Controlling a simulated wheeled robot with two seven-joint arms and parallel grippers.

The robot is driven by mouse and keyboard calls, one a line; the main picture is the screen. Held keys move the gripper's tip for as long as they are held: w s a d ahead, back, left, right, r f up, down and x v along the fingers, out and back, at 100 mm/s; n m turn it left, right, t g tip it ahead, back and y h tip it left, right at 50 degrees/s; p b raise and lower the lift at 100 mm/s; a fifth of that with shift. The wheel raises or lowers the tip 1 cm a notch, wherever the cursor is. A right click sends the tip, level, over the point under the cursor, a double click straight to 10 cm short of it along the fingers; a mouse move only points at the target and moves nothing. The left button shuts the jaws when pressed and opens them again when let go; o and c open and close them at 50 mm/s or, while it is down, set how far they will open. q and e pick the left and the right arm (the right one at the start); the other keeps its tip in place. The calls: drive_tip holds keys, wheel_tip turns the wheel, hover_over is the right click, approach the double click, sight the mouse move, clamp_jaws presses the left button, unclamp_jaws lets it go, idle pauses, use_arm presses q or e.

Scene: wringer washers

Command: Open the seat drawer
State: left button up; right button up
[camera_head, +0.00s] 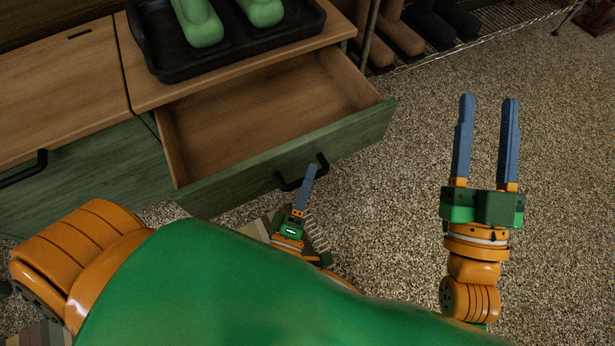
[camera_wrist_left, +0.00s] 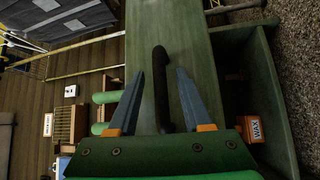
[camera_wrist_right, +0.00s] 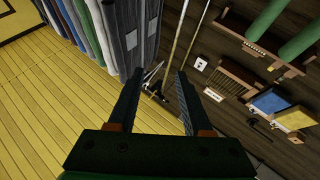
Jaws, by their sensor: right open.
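The seat drawer has a green front (camera_head: 350,139) and a wooden inside (camera_head: 270,105). It is pulled well out of the bench at the right. Its black handle (camera_head: 287,183) is on the front, and the handle also shows in the left wrist view (camera_wrist_left: 160,85). My left gripper (camera_head: 310,174) is at the handle. In the left wrist view its two blue fingers (camera_wrist_left: 160,72) stand apart on either side of the handle, with gaps visible; contact is unclear. My right gripper (camera_head: 488,98) is open and empty over the carpet, right of the drawer.
A black tray (camera_head: 165,72) with green boots (camera_head: 198,25) stands on the bench top above the drawer. A second green drawer (camera_head: 85,170) at the left is closed. A wire rack (camera_head: 480,38) with dark boots stands at the back. Speckled carpet (camera_head: 410,180) lies clear in front.

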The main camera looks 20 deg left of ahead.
use_arm(q)
drive_tip(key=shift+s, duration=0.1)
drive_tip(key=s, duration=0.7)
drive_tip(key=shift+d+f, duration=0.2)
drive_tip(key=shift+f, duration=0.25)
use_arm(e)
drive_tip(key=shift+w+f+g+h, duration=0.15)
drive_tip(key=shift+w+f+g, duration=0.1)
drive_tip(key=shift+f, duration=0.2)
drive_tip(key=shift+w+f+g+h, duration=0.15)
drive_tip(key=shift+w+f+g, duration=0.1)
drive_tip(key=shift+f, duration=0.15)
use_arm(q)
drive_tip(key=shift+w, duration=0.1)
